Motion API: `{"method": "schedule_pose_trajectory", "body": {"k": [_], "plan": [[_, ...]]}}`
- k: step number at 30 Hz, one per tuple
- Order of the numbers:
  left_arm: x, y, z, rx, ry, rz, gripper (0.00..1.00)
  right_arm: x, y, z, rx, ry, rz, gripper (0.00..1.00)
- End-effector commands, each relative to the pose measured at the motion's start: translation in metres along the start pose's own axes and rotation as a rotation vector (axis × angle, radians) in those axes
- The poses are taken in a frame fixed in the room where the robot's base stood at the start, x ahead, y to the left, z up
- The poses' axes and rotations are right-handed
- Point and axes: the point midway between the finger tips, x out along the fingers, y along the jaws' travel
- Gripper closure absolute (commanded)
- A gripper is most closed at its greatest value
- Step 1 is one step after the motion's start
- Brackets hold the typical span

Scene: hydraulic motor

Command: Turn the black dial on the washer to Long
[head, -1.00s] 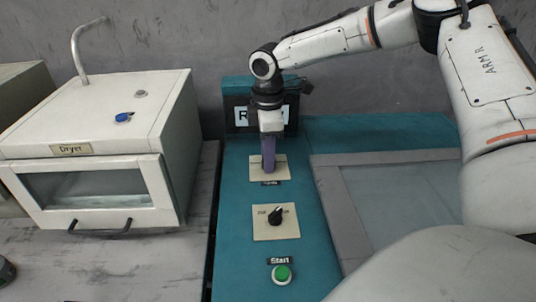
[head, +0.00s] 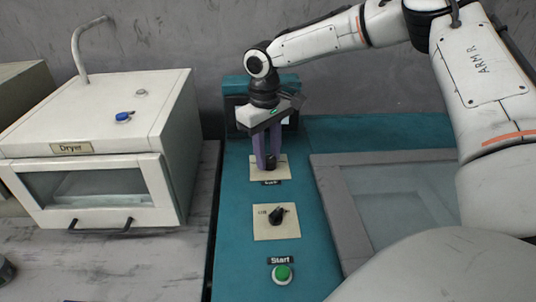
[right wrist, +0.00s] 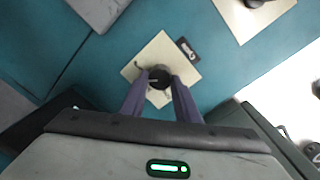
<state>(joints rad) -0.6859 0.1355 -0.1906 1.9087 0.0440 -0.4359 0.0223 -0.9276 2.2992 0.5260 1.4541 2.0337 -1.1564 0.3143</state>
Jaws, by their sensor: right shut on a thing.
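The teal washer (head: 230,240) has two cream plates, each with a black dial. My right gripper (head: 268,164) points straight down at the far plate (head: 284,172). Its purple fingers are shut on the far black dial (head: 271,160), one on each side. The right wrist view also shows this dial (right wrist: 158,76) between the fingertips, with a pale pointer line; the plate's markings are too small to read. The near black dial (head: 277,215) sits untouched on its own plate, its pointer toward the upper right. My left gripper is not in view.
A green Start button (head: 282,273) is at the washer's near end. A grey-framed glass lid (head: 400,205) lies to the right. A white dryer (head: 100,140) with a blue knob (head: 123,116) stands on the left. The space above the near plate is clear.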

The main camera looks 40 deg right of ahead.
Motion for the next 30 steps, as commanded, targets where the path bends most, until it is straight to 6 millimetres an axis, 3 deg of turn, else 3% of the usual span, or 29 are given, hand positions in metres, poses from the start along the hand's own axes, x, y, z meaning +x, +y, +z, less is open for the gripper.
{"method": "schedule_pose_trajectory", "body": {"k": [12,30], "plan": [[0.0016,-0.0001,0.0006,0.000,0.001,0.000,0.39,-0.0012,0.0017,-0.0014,0.284,-0.012,0.002,0.94],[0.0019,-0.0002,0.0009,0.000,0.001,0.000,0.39,-0.0016,0.0023,-0.0018,0.373,-0.016,0.002,0.94]]}}
